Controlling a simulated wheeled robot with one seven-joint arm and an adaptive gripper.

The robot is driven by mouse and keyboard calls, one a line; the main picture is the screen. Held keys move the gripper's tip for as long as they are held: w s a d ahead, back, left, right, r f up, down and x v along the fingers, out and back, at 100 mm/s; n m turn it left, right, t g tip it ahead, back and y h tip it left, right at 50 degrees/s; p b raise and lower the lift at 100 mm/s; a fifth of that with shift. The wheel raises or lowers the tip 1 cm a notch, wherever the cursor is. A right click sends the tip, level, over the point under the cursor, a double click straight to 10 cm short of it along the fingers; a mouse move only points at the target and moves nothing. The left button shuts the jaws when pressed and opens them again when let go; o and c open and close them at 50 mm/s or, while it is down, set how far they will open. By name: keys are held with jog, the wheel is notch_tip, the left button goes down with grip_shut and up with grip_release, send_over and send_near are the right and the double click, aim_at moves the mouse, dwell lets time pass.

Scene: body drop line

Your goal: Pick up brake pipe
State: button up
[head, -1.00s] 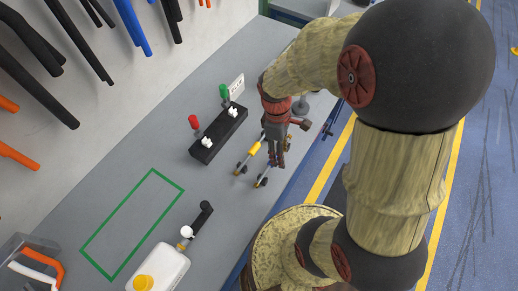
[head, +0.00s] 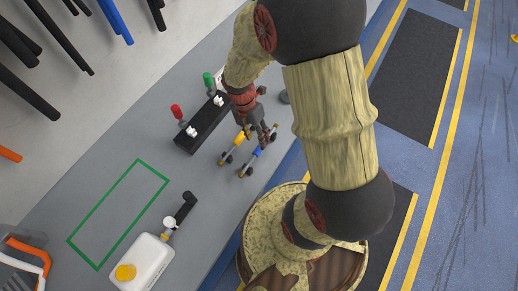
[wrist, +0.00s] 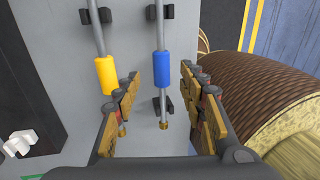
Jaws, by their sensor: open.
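Two thin grey brake pipes lie on the grey bench in small black holders. One has a yellow sleeve (wrist: 106,75) and the other a blue sleeve (wrist: 161,66); both have brass-coloured ends. In the head view the yellow sleeve (head: 240,138) and the blue sleeve (head: 257,152) show beside my gripper (head: 262,135). In the wrist view my gripper (wrist: 160,84) is open, with the blue-sleeved pipe between its fingers and the yellow-sleeved pipe outside the left finger. The fingers do not visibly touch the blue pipe. I cannot tell my gripper's exact height above it.
A black block (head: 200,125) with red and green levers stands left of the pipes. A white bottle with an orange cap (head: 145,260) stands near a green outlined rectangle (head: 118,213), which is empty. An orange-and-white-edged bin (head: 25,262) is at lower left.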

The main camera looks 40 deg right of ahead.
aim_at(258, 147)
jog(key=b+x, duration=0.1)
jog(key=x, duration=0.4)
jog(key=shift+s+a, duration=0.15)
jog(key=shift+s, duration=0.05)
grip_shut()
dwell(0.3)
